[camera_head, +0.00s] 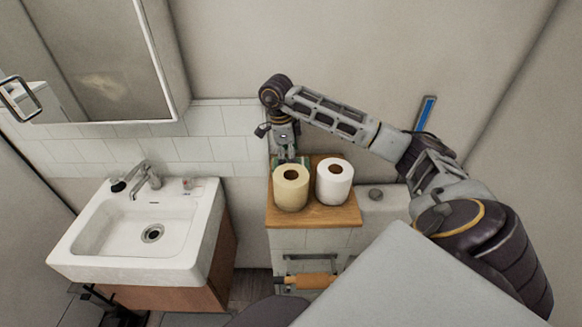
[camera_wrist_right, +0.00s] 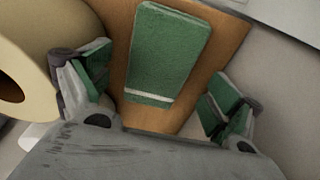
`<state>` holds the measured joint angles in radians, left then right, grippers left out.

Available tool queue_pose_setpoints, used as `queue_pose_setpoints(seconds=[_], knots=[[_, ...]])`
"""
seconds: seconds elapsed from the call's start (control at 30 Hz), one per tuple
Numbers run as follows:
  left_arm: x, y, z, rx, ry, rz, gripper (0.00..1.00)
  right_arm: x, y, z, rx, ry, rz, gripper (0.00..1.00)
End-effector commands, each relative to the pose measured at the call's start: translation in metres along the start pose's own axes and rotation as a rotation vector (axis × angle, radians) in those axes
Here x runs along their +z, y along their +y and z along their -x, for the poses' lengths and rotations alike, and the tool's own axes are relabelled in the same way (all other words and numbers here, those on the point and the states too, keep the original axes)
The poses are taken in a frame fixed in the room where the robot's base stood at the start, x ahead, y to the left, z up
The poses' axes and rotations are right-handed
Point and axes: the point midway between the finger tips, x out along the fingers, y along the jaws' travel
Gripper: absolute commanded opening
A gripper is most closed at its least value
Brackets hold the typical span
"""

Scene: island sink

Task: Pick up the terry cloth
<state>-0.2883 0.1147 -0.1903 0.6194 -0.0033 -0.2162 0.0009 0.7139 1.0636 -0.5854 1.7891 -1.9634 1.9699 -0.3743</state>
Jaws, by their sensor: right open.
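The terry cloth (camera_wrist_right: 168,48) is a green folded rectangle with a pale stripe near one end. It lies on the wooden top in the right wrist view. My right gripper (camera_wrist_right: 160,88) is open, with one finger to each side of the cloth and the cloth between and beyond them, not gripped. In the head view my right gripper (camera_head: 288,157) points down behind the two paper rolls; the cloth cannot be told apart from the green finger pads there. My left gripper is not in view.
A cream roll (camera_head: 291,188) and a white roll (camera_head: 334,181) stand on the wooden top (camera_head: 310,217). The cream roll (camera_wrist_right: 28,55) is close beside my right gripper's left finger. The wall is just behind. A white sink (camera_head: 135,235) stands to the left.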

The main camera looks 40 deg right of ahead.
Motion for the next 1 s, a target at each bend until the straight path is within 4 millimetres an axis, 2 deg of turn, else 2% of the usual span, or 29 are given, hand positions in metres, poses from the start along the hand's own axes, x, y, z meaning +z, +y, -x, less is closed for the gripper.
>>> queue_pose_setpoints(seconds=[0.13, 0.33, 0.9, 1.0], knots=[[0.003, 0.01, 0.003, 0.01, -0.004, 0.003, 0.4, -0.001, 0.0, -0.012, 0.001, 0.002, 0.0, 0.92], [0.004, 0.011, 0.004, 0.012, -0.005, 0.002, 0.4, -0.001, 0.001, -0.026, 0.001, 0.001, 0.001, 0.92], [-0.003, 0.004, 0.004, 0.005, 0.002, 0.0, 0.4, -0.001, 0.0, -0.03, -0.001, 0.0, 0.0, 0.92], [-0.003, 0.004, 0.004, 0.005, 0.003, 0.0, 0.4, -0.001, 0.0, -0.03, -0.001, 0.0, 0.0, 0.79]])
